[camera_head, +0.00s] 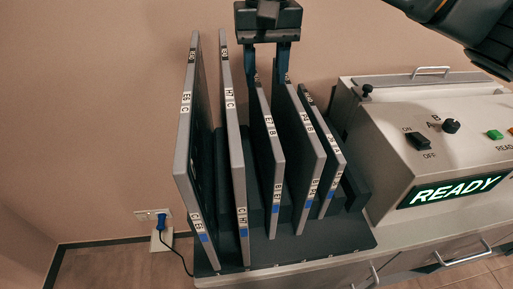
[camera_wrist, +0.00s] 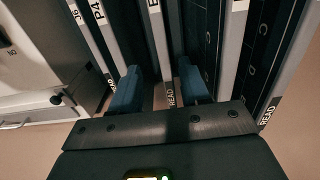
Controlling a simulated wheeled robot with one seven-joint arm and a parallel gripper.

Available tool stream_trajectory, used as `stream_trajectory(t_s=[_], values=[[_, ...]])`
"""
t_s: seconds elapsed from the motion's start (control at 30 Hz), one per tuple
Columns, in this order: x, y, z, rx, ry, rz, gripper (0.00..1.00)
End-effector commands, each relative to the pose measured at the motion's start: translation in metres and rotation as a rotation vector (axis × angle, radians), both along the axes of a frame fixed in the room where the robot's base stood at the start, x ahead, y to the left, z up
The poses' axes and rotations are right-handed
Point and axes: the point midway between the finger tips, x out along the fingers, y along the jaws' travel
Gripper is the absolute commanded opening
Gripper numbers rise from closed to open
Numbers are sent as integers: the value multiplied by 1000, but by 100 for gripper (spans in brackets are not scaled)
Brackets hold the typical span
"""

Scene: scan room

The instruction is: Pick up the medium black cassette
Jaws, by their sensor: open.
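Several upright dark cassettes with grey edges stand in a rack. The two labelled B are the middle-sized ones: E7 B (camera_head: 268,145) and P4 B (camera_head: 304,140). My gripper (camera_head: 268,76) is open above the far end of E7 B, pointing down. In the wrist view, the blue fingers of my gripper (camera_wrist: 160,88) lie on either side of the E-labelled cassette (camera_wrist: 159,45), with gaps showing. One finger is close to the P4 cassette (camera_wrist: 107,35). The lower parts of the fingers are partly hidden among the cassettes in the head view.
Two taller C cassettes (camera_head: 233,140) stand at left and a smaller A cassette (camera_head: 325,140) at right. The dark rack (camera_head: 300,245) sits on a counter. A control box with a lit READY sign (camera_head: 455,190) stands close at right. A wall is behind.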

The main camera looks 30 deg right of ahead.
Motion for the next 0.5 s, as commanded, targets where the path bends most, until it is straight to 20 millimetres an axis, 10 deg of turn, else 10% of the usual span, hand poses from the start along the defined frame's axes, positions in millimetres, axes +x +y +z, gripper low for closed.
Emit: stream_trajectory(t_s=[0.5], values=[[2, 1, -51, -2, 2, 0, 46]])
